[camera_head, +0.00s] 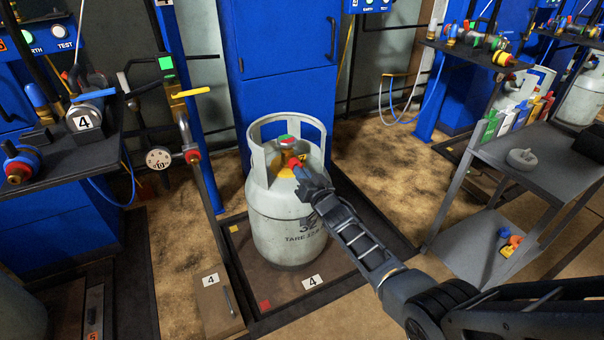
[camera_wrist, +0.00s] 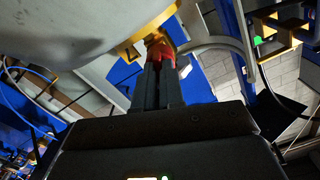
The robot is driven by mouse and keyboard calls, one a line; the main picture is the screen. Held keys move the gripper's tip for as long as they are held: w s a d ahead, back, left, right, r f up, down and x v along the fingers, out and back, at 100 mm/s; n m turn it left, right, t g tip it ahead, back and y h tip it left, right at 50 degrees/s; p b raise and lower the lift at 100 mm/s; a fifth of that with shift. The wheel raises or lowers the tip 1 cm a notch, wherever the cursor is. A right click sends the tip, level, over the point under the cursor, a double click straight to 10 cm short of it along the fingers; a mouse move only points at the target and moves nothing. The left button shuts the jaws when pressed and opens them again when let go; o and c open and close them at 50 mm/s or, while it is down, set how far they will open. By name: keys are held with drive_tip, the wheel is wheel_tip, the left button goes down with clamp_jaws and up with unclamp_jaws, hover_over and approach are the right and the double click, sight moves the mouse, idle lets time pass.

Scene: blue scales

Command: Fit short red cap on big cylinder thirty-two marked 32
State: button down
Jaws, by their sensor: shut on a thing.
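The big cylinder (camera_head: 287,205) is pale grey, marked 32 with TARE below it, and stands upright on the scale platform (camera_head: 350,270). A raised collar (camera_head: 262,160) surrounds its valve at the top. The short red cap (camera_head: 292,162) is at the side of the brass valve, at the tips of my gripper (camera_head: 300,170). In the wrist view the red cap (camera_wrist: 160,50) sits between my shut fingers and against the yellow-brass valve part (camera_wrist: 143,40). I cannot tell how far it is seated.
A grey trolley (camera_head: 545,160) stands at the right with a round grey object (camera_head: 522,159) on top and small coloured fittings (camera_head: 511,242) below. A dark shelf (camera_head: 75,135) with hoses and valves is at the left. A blue cabinet (camera_head: 285,70) stands behind the cylinder.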

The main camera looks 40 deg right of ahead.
drive_tip(key=shift+m, duration=1.3)
drive_tip(key=shift+p, duration=0.3)
drive_tip(key=m, duration=0.3)
drive_tip(key=shift+p, duration=0.3)
drive_tip(key=shift+m, duration=1.9)
drive_tip(key=shift+w+m, duration=0.1)
drive_tip(key=shift+m, duration=1.6)
